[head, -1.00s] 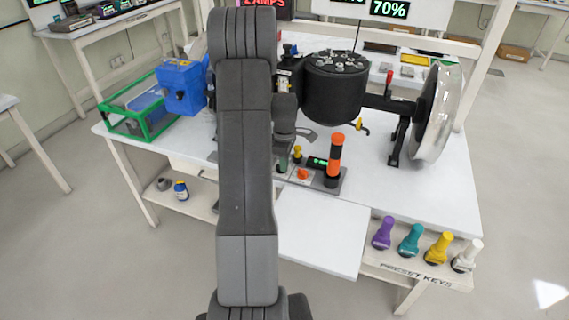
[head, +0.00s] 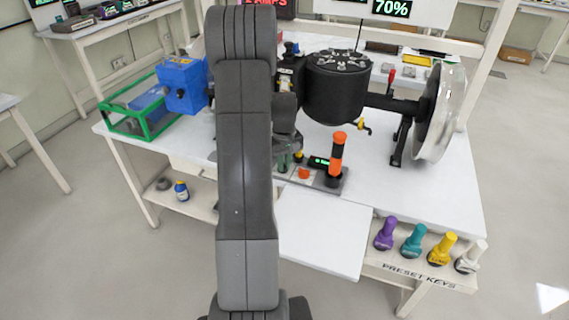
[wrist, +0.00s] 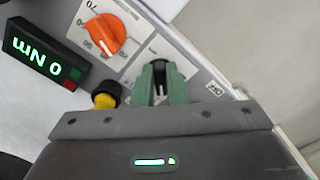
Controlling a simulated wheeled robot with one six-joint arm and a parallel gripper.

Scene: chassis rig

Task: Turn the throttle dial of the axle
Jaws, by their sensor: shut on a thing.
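In the wrist view an orange dial (wrist: 105,35) with a white pointer sits on a pale plate with numbers such as 50 and 70 around it. It looks like the throttle dial, though its small label is unreadable. It also shows in the head view (head: 304,173). My gripper (wrist: 162,80) has green fingers closed on a small dark knob on the same panel, beside the orange dial and apart from it. The fingers hide most of this knob. In the head view my arm hides most of the gripper.
A display (wrist: 45,55) reading 0 Nm and a yellow-and-black knob (wrist: 105,92) are close to my fingers. An orange-and-black handle (head: 336,158) stands on the panel. Behind are a black drum (head: 335,95) and a large wheel (head: 440,110). Preset keys (head: 413,240) line the front right.

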